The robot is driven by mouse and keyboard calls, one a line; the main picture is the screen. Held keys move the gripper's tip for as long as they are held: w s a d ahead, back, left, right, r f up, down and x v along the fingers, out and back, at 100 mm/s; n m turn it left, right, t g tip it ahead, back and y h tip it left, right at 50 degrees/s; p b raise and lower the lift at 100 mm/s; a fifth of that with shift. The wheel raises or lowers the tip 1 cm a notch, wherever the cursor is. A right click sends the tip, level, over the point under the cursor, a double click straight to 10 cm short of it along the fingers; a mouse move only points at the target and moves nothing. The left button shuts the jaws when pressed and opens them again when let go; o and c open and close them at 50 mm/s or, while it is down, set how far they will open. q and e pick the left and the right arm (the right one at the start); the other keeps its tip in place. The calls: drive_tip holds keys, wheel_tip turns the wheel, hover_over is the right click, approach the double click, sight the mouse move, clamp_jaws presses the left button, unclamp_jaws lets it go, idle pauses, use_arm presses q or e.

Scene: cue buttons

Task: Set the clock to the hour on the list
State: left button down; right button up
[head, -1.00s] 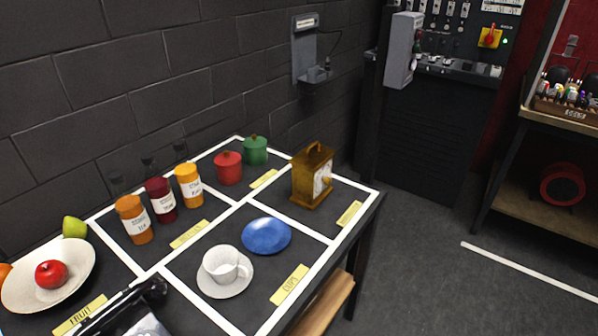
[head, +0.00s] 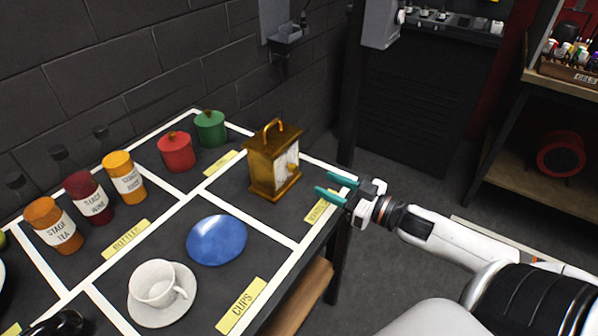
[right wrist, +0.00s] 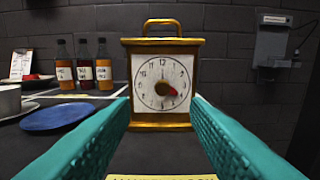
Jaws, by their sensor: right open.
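The golden-brown clock (head: 262,172) with a top handle stands upright at the far right of the table in the head view. In the right wrist view its white dial (right wrist: 148,71) faces me, and a short red-tipped hand (right wrist: 172,92) points right and slightly down, near the 4. My right gripper (head: 333,186), with teal fingers, is open and empty in front of the clock, right of it in the head view and apart from it. In the wrist view the clock shows between the fingers. My left gripper is not in view. I cannot make out a list with an hour.
The table has white-lined sections with labels. Several bottles (head: 90,197), a red pot (head: 176,153), a green pot (head: 211,129), a blue plate (head: 216,240) and a white cup (head: 157,285) stand left of the clock. A grey wall box (head: 381,22) hangs behind.

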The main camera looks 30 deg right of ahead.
sight(296, 170)
drive_tip(key=x, duration=0.6)
drive_tip(key=shift+w, duration=0.4)
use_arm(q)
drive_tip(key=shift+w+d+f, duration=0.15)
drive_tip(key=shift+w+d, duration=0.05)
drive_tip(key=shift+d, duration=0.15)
use_arm(e)
drive_tip(key=shift+w+a+f, duration=0.15)
drive_tip(key=shift+w+a, duration=0.15)
drive_tip(key=shift+w, duration=0.4)
clamp_jaws()
